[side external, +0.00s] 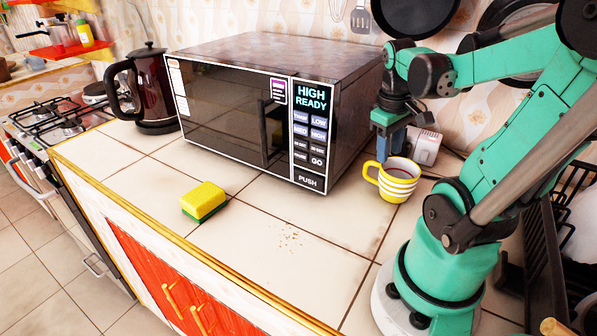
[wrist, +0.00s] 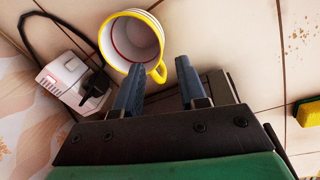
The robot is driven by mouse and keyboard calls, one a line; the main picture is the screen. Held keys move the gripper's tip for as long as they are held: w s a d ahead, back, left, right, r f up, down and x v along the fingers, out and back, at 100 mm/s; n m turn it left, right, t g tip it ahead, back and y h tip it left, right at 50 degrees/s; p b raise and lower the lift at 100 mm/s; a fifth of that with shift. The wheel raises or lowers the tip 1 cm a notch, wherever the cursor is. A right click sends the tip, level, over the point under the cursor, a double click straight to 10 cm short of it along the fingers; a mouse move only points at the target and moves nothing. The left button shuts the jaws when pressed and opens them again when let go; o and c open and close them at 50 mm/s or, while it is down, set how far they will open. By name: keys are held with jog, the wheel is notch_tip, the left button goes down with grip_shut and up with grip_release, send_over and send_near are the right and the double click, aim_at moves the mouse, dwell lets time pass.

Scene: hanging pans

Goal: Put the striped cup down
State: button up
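The yellow-and-white striped cup (side external: 398,186) stands upright on the tiled counter, right of the microwave and beside my arm's base. The wrist view shows its open mouth and inside (wrist: 133,42), which looks empty, and its yellow handle. My gripper (side external: 389,155) points down just above the handle side of the cup. In the wrist view the two fingers of my gripper (wrist: 161,62) are apart, with the handle showing in the gap between their tips. The fingers do not appear closed on the handle. I cannot tell whether either finger touches the cup.
The microwave (side external: 235,105) stands close on the left, with a dark kettle (side external: 155,95) beyond it. A yellow-green sponge (side external: 204,200) and crumbs (side external: 289,238) lie on the front counter. A white socket with a plug (wrist: 68,78) is behind the cup. Pans (side external: 415,12) hang above.

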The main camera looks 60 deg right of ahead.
notch_tip(320, 180, up, 5)
jog(key=w+a+f+n+t, duration=0.1)
jog(key=w+a+t, duration=0.3)
jog(key=a, duration=0.5)
jog(key=w+a+f+n+t+y, duration=0.1)
jog(key=w+a+n+t, duration=0.2)
jog(key=w+a, duration=0.5)
jog(key=shift+w+a+f+n+t, duration=0.2)
jog(key=shift+w+a+n+t, duration=0.15)
jog(key=shift+a, duration=0.7)
